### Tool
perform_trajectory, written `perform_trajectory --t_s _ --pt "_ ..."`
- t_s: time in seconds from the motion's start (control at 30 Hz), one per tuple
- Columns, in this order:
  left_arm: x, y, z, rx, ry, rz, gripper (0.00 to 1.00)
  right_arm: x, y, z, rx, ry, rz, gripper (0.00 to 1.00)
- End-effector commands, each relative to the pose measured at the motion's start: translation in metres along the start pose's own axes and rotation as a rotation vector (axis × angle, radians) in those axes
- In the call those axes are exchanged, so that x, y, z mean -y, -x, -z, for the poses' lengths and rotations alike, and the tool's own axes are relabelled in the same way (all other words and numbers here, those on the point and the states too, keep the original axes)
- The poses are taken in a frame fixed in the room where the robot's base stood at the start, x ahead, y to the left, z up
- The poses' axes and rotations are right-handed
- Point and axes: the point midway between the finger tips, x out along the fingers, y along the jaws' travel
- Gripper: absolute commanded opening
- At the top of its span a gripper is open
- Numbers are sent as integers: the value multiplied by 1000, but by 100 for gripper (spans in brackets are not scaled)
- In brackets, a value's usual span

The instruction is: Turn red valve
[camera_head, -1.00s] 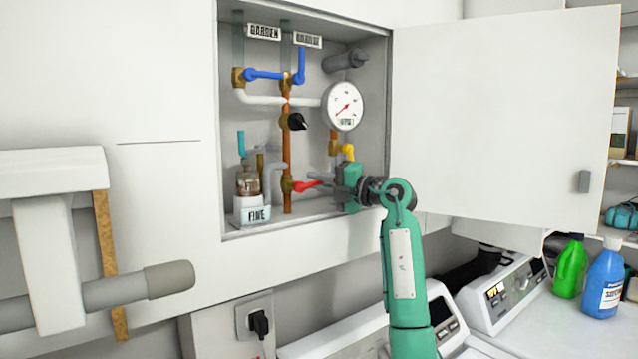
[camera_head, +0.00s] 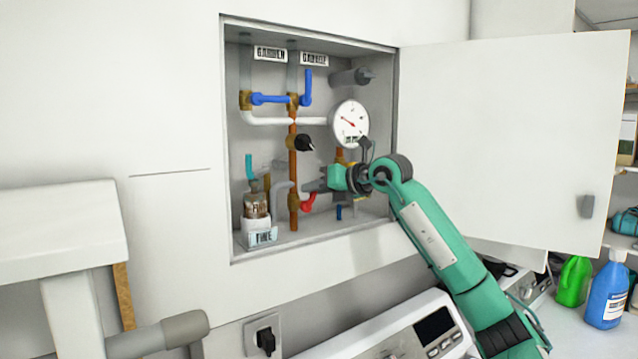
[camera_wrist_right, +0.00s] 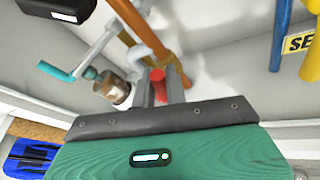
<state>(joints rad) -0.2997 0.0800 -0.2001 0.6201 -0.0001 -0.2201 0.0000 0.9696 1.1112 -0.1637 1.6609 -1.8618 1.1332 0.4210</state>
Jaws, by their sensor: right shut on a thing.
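The red valve handle (camera_head: 308,203) is on the copper pipe (camera_head: 293,180) low inside the open wall cabinet. In the head view its visible end now points up and to the right. My right gripper (camera_head: 313,188) reaches in from the right and is shut on the handle. The right wrist view shows the red handle (camera_wrist_right: 158,88) between the two grey fingers (camera_wrist_right: 166,86). The fingers cover part of the handle. My left gripper is not in view.
Blue valve handles (camera_head: 270,99), a black knob (camera_head: 304,143) and a pressure gauge (camera_head: 350,123) sit above. A glass filter (camera_head: 257,207) stands left of the handle. The cabinet door (camera_head: 510,130) hangs open at right. Washing machines are below.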

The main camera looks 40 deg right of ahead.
Motion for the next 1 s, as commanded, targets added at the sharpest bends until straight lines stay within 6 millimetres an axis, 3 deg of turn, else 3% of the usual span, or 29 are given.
perform_trajectory --t_s 0.1,0.5,1.0 --pt "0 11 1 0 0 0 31 -6 -1 -1 -26 95 41 0" --pt "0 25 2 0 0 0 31 -16 -5 2 -74 319 132 0" --pt "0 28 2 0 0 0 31 -19 -6 5 -88 384 158 0"
